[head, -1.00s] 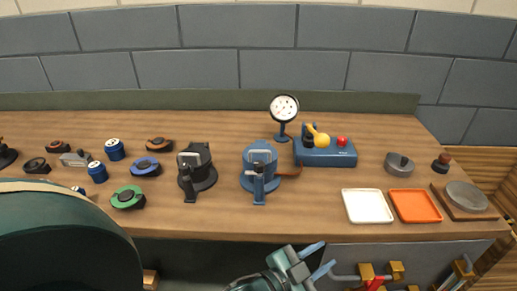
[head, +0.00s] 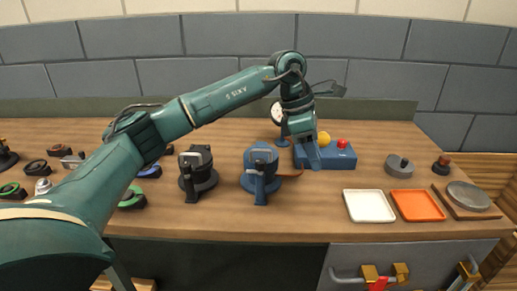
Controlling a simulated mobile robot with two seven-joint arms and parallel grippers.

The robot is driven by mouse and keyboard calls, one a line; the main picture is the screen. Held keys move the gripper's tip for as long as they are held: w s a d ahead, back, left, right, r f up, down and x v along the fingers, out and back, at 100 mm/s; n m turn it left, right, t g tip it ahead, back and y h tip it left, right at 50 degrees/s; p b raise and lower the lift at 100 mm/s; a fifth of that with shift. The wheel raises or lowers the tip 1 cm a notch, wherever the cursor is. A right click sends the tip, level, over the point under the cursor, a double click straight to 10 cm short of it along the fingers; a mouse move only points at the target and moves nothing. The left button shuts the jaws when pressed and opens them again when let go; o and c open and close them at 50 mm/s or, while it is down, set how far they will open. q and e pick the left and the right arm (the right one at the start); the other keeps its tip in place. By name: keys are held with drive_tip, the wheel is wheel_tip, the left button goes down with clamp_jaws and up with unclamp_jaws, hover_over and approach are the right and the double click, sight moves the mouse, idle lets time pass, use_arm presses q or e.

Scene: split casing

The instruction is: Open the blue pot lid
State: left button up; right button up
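The blue pot (head: 250,184) stands on the wooden workbench in the head view, with its lid (head: 262,157) down and a latch-like handle (head: 261,188) at its front. A copper-coloured pipe (head: 291,173) runs from its right side. My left gripper (head: 314,158) hangs fingers down to the right of the pot, in front of the blue control box (head: 343,155), and apart from the lid. Its fingers overlap from this angle, so their gap does not show. Nothing is visibly held. My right gripper is out of view.
A similar black pot (head: 198,180) stands to the left. The gauge (head: 276,112) is partly behind my arm. The control box carries a yellow knob (head: 324,138) and a red button (head: 342,143). White (head: 369,206) and orange (head: 417,205) trays lie right. My arm covers several small parts.

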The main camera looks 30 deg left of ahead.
use_arm(q)
drive_tip(key=a+r+n+t+y, duration=0.1)
drive_tip(key=a+r+y, duration=0.2)
drive_tip(key=a+r, duration=0.3)
drive_tip(key=a+r+n+y, duration=0.1)
drive_tip(key=a+r+y, duration=0.15)
drive_tip(key=a, duration=0.55)
approach(261, 151)
drive_tip(key=f, duration=0.2)
drive_tip(key=a+f, duration=0.1)
drive_tip(key=f, duration=0.1)
drive_tip(key=w+f, duration=0.1)
drive_tip(key=f, duration=0.2)
drive_tip(key=shift+w+a+f, duration=0.1)
drive_tip(key=shift+a, duration=0.15)
drive_tip(key=shift+c, duration=0.4)
clamp_jaws()
